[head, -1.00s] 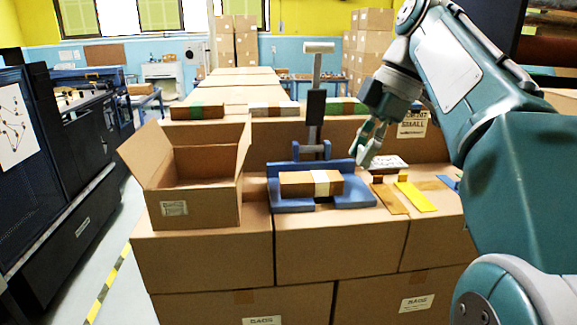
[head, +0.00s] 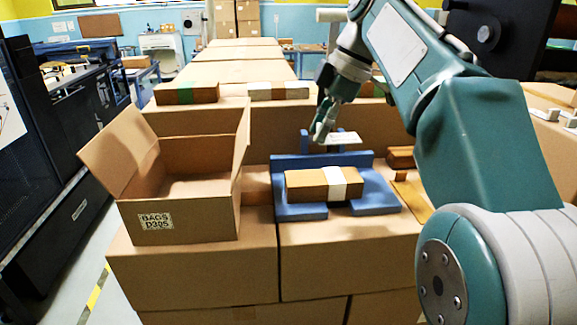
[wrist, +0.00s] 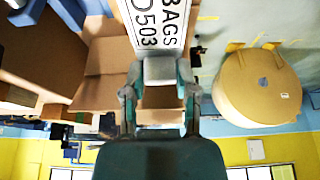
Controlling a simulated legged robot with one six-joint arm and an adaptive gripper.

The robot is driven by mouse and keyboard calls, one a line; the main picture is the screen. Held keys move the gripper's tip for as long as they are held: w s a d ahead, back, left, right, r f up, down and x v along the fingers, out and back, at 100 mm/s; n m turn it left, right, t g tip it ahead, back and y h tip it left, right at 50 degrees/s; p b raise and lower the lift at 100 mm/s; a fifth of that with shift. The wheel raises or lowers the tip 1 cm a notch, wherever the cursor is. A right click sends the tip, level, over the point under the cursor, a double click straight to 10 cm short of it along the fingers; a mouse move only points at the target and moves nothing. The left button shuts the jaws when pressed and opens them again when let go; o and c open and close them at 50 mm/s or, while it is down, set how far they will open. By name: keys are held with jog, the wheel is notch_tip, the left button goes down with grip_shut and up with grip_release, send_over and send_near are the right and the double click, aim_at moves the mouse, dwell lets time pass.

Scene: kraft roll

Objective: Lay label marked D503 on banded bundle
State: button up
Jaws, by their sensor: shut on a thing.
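The banded bundle (head: 306,185) is a brown block with a white band around its right part. It lies in a blue cradle (head: 372,196) on a large carton. My gripper (head: 322,133) is above and behind the bundle, apart from it. It is shut on a white label (head: 345,137), seen almost edge-on in the head view. In the wrist view the label (wrist: 154,26) reads BAGS and 503 in black, with part of a letter before the number. My gripper's fingers (wrist: 160,78) pinch its near edge. The bundle is not clearly seen in the wrist view.
An open carton (head: 185,218) marked BAGS D305 stands left of the cradle. Brown and yellow strips (head: 412,195) lie at its right.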

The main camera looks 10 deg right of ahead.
send_over(286, 178)
jog(key=d, duration=0.1)
jog(key=f, duration=0.5)
jog(key=shift+s, duration=0.4)
jog(key=shift+w+a+f, duration=0.15)
jog(key=shift+f, duration=0.65)
jog(key=shift+w+a+f, duration=0.15)
jog(key=shift+a+f, duration=0.05)
jog(key=shift+f, duration=0.55)
jog(key=shift+w+a+f, duration=0.15)
jog(key=shift+f, duration=0.65)
jog(key=o, duration=0.8)
jog(key=shift+f, duration=0.1)
jog(key=shift+c, duration=0.2)
jog(key=v, duration=1.2)
